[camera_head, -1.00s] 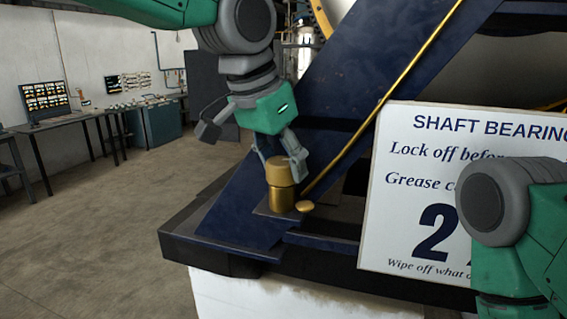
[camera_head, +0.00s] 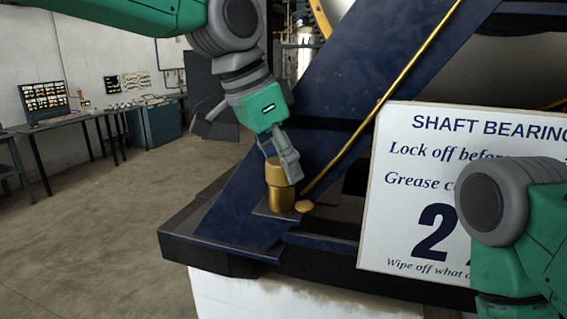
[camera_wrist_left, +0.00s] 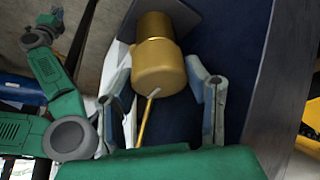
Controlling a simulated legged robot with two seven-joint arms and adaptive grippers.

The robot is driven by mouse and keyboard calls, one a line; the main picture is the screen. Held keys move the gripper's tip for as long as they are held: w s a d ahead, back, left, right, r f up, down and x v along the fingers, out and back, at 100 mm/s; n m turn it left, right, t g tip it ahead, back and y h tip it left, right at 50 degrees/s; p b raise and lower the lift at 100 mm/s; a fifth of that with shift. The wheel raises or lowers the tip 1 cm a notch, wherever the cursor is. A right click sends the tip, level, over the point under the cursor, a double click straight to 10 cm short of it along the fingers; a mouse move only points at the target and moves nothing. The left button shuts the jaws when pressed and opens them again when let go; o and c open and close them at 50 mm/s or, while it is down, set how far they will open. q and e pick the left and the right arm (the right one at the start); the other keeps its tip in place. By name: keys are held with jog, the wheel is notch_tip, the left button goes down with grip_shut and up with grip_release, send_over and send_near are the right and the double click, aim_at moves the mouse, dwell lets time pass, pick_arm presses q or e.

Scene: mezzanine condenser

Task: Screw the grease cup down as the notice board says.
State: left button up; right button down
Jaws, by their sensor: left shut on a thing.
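The brass grease cup (camera_head: 280,193) stands upright on a small dark ledge of the blue frame. My left gripper (camera_head: 281,166) is at its cap from above, shut on it. In the left wrist view the grease cup (camera_wrist_left: 158,66) lies between the two fingers of my left gripper (camera_wrist_left: 161,88). The white notice board (camera_head: 405,225) reads "SHAFT BEARING", "Lock off before", "Grease c…", a large "2" and "Wipe off what…". My right arm hides the rest of these lines. My right gripper (camera_wrist_left: 42,30) shows small in the left wrist view; its opening is unclear.
A brass pipe (camera_head: 382,100) runs up the slanted blue beam (camera_head: 340,90), beginning near the cup. A small brass dome (camera_head: 305,206) sits right of the cup. The floor at left is clear.

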pick_arm(q)
jog(key=shift+w+r, duration=0.15)
jog(key=o, duration=0.9)
jog(key=shift+c, duration=0.2)
jog(key=shift+a, duration=0.1)
jog(key=v, duration=1.1)
jog(key=shift+a+r, duration=0.2)
jog(key=shift+r, duration=0.1)
